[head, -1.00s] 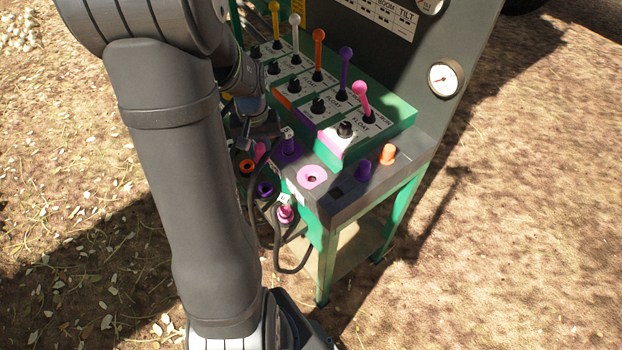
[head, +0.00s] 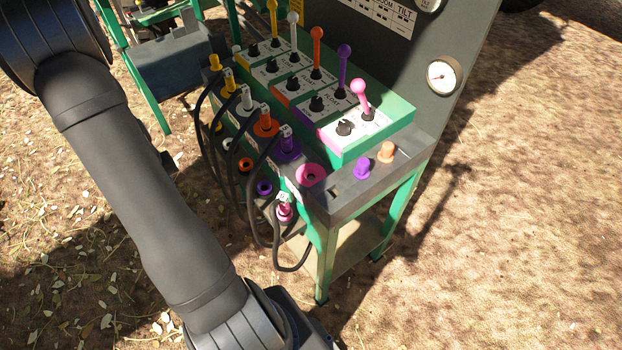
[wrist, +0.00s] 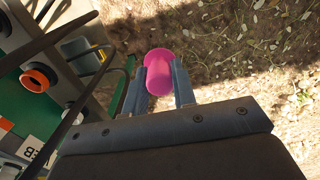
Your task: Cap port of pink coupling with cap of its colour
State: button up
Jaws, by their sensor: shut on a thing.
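My gripper (wrist: 160,88) is shut on a pink cap (wrist: 160,70) in the wrist view, with one finger on each side of it. The cap is held clear of the panel, above the ground. The pink coupling's open port (head: 311,175) is a pink ring with a dark centre at the near right corner of the bench, uncovered. A pink hose plug with a white tag (head: 284,212) sits lower on the front face.
A purple cap (head: 362,167) and an orange cap (head: 386,152) stand on the grey ledge at right. Black hoses loop along the front from the yellow, white, orange and purple (head: 286,148) couplings. Several coloured levers rise behind. An orange port (wrist: 36,78) shows in the wrist view.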

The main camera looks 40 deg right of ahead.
dwell(0.7)
jog(key=s+d+r+m, duration=0.3)
jog(key=s+d+r, duration=0.1)
jog(key=d, duration=0.5)
jog(key=s+d+r+m, duration=0.4)
jog(key=s+d, duration=0.2)
jog(key=d, duration=0.4)
jog(key=s+d+r+m, duration=0.3)
jog(key=s+d+r, duration=0.1)
jog(key=d, duration=0.5)
jog(key=shift+s+d+r, duration=0.35)
jog(key=shift+s+r, duration=0.05)
jog(key=shift+s, duration=0.05)
jog(key=s+d+r+m, duration=0.3)
jog(key=s+d, duration=0.2)
jog(key=s, duration=0.3)
jog(key=shift+m, duration=0.3)
jog(key=shift+a+f, duration=0.15)
jog(key=shift+f, duration=2.85)
jog(key=shift+f, duration=1.1)
